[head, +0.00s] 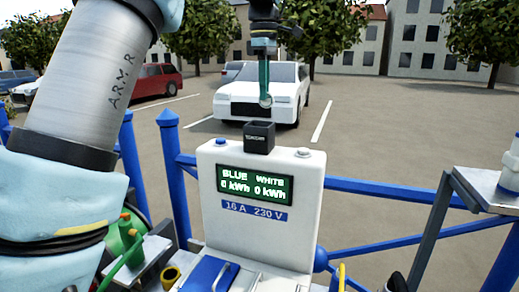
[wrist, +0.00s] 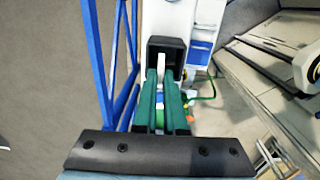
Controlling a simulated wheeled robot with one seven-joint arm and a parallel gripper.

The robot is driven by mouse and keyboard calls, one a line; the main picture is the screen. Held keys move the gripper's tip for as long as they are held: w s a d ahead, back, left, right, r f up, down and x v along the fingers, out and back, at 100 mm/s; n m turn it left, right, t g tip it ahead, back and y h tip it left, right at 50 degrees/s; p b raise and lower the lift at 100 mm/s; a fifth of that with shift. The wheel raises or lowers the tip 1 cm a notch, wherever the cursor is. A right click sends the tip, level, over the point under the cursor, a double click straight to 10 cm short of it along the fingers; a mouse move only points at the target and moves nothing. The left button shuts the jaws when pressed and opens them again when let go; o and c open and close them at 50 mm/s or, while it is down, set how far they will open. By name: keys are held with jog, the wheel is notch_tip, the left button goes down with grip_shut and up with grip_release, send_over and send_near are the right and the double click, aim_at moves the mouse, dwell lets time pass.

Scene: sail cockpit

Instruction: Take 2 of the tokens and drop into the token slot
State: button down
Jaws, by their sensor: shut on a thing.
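My gripper (head: 264,92) points down with its teal fingers close together, and it also shows in the wrist view (wrist: 163,76). It is shut on a small pale token (head: 266,101), which shows at the fingertips in the wrist view (wrist: 163,63). The token slot is a dark square box (head: 259,138) on top of a white pedestal (head: 214,157). In the head view the token is above the slot, with a gap between them. The slot box (wrist: 179,44) lies just beyond the fingertips in the wrist view. I cannot make out other tokens.
The pedestal display (head: 254,185) reads blue 0 kWh and white 0 kWh. A blue button (head: 221,141) and a white button (head: 304,152) flank the slot. Blue railings (head: 172,178) stand on both sides. A grey stand (head: 487,190) is at the right. Air around the slot is clear.

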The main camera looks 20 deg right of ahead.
jog(key=c, duration=0.9)
grip_release()
notch_tip(320, 180, up, 11)
jog(key=shift+s+a+f, duration=0.1)
jog(key=shift+s+f, duration=0.05)
dwell(0.7)
